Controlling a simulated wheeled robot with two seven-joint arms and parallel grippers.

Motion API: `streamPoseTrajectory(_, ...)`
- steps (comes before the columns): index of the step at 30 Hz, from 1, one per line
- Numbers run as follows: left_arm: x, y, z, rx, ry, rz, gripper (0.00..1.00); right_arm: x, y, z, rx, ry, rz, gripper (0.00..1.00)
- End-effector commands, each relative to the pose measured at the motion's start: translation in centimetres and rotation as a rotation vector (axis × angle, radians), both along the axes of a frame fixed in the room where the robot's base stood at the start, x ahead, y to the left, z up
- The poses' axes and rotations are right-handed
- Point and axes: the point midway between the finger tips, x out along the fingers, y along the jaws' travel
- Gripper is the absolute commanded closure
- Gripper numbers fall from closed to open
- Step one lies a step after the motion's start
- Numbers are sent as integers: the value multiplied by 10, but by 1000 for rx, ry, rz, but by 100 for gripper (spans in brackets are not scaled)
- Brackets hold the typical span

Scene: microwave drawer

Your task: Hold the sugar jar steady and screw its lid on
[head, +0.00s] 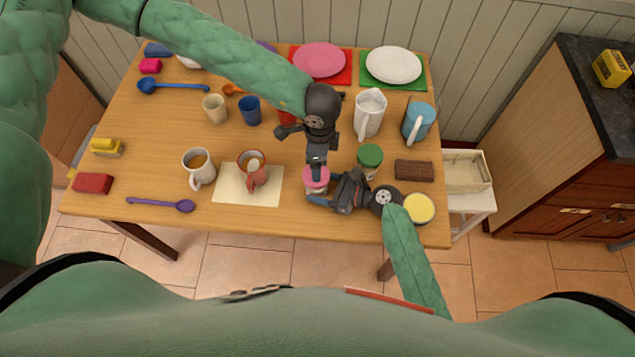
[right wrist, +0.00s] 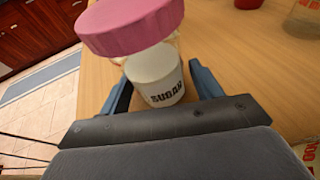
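The sugar jar (right wrist: 165,92) has white contents and dark SUGAR lettering. In the right wrist view it stands upright between the fingers of my right gripper (right wrist: 162,85), which appear to press its two sides. The pink lid (right wrist: 130,25) is on top of the jar; whether it is fully seated I cannot tell. In the head view the lid (head: 316,180) is under my left gripper (head: 318,164), which points down just above it or at it. The left fingertips are too small to read there and do not show in the wrist view. My right gripper (head: 322,200) reaches in from the right.
A green-lidded jar (head: 369,157) stands close behind on the right, with a brown block (head: 414,170) and a yellow-topped container (head: 419,209) nearby. The table's front edge (head: 290,220) is close.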

Motion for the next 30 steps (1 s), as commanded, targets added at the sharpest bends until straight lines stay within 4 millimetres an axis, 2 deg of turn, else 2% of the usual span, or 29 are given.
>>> streamPoseTrajectory(2,0,0,0,0,0,0,21,0,0,0,0,0,0,22)
streamPoseTrajectory(14,0,0,0,0,0,0,21,-2,-7,1,-1,0,-1,22)
streamPoseTrajectory(17,0,0,0,0,0,0,21,-5,-18,5,-2,0,-1,22)
streamPoseTrajectory(30,0,0,0,0,0,0,21,-28,-90,28,-2,1,0,22)
